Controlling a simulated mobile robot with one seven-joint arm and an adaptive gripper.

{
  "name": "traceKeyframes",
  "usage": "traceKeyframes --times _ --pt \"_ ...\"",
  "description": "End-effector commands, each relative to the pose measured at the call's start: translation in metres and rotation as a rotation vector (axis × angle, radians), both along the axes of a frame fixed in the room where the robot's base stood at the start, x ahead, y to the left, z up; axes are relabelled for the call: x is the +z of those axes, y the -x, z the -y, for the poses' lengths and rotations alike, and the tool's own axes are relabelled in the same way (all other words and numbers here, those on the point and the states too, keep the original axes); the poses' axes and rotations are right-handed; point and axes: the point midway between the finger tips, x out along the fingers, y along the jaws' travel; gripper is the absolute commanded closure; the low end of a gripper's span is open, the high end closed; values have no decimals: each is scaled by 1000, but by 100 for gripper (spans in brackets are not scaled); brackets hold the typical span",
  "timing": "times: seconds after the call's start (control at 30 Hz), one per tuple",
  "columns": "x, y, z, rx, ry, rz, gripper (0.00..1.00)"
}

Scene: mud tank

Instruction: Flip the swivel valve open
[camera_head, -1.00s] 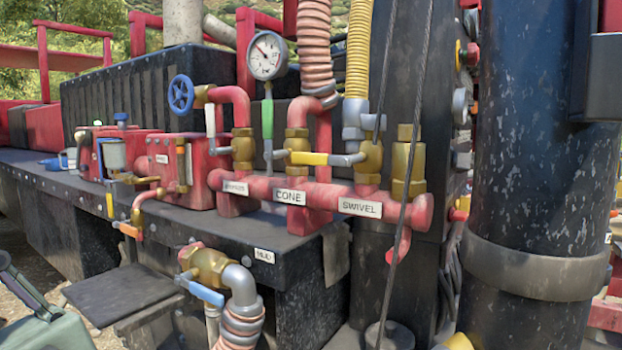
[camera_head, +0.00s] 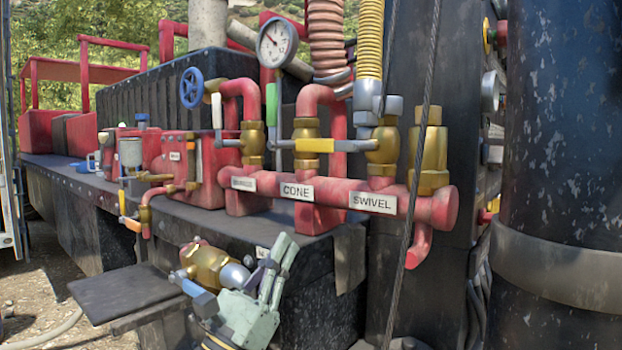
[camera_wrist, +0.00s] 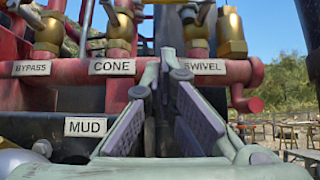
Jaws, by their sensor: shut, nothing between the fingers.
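The swivel valve (camera_head: 383,147) is a brass body on the red pipe above the SWIVEL label (camera_head: 373,202). Its yellow-sleeved lever (camera_head: 313,145) lies level and points left, across the front of the cone valve's brass body. In the wrist view the swivel valve (camera_wrist: 196,38) is at the top, partly cut off, above the SWIVEL label. My gripper (camera_head: 287,243) is shut and empty, with fingers pointing up, below and left of the swivel valve and apart from the lever. In the wrist view its fingertips (camera_wrist: 166,62) meet between the CONE and SWIVEL labels.
The red manifold pipe (camera_head: 325,192) runs across in front. Green (camera_head: 271,106) and white (camera_head: 217,111) levers stand upright to the left. A cable (camera_head: 423,120) hangs right of the swivel valve. A lower brass valve (camera_head: 205,265) is left of my gripper. A thick dark column (camera_head: 560,150) stands right.

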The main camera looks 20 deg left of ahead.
Motion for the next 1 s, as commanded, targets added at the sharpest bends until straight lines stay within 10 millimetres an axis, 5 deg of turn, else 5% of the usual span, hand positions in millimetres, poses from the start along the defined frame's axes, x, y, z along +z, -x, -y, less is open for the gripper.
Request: traceKeyframes --times 0.27,0.77,1.0 --pt "7 -4 2 -4 2 1 100" --pt "78 -67 26 -6 1 3 100" --pt "108 -65 25 -4 2 4 100"
